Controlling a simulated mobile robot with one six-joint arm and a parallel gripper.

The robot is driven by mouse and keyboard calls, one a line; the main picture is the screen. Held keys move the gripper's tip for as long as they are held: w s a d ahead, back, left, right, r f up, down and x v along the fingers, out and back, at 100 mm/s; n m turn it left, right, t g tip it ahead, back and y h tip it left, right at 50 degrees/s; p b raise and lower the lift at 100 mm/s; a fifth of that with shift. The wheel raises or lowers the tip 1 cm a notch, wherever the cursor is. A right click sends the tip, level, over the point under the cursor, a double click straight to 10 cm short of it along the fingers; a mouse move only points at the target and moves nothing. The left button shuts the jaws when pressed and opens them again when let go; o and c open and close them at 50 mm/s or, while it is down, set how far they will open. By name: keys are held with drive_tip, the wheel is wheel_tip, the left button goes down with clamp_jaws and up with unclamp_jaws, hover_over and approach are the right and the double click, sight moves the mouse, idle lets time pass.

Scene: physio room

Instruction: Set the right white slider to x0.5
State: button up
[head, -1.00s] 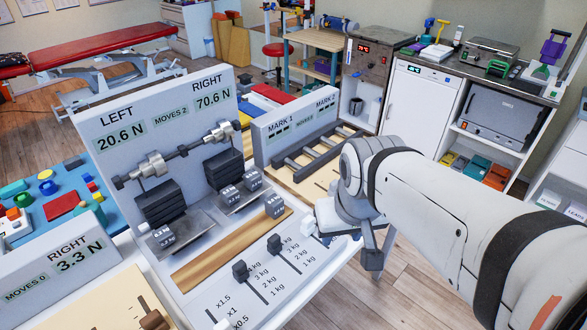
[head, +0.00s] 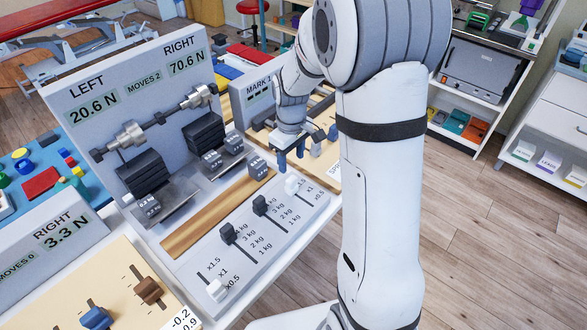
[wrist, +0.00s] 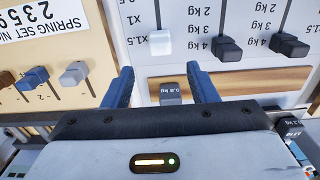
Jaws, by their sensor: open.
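The right white slider (head: 292,185) is a small white knob at the right end of the grey sloping panel (head: 205,262). In the wrist view the right white slider (wrist: 160,42) stands beside the x1.5 mark, with that panel upside down. My gripper (head: 291,160) is open just beyond the slider and apart from it. Its two blue fingers (wrist: 161,86) point toward the panel in the wrist view, with the knob ahead of and between them, and nothing is held. The left white slider (head: 216,289) is at the panel's near end.
Two dark kg sliders (head: 228,233) (head: 260,205) sit between the white ones. A small weight block (head: 260,169) stands on the wooden strip (head: 215,218) near my fingers. The spring set panel (wrist: 58,62), with blue, brown and pale knobs, lies close beside. Floor is open at right.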

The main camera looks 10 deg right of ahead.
sight(291, 178)
wheel_tip(291, 178, down, 8)
drive_tip(key=shift+w+f+p, duration=0.1)
drive_tip(key=shift+p, duration=0.35)
drive_tip(key=shift+c, duration=0.5)
clamp_jaws()
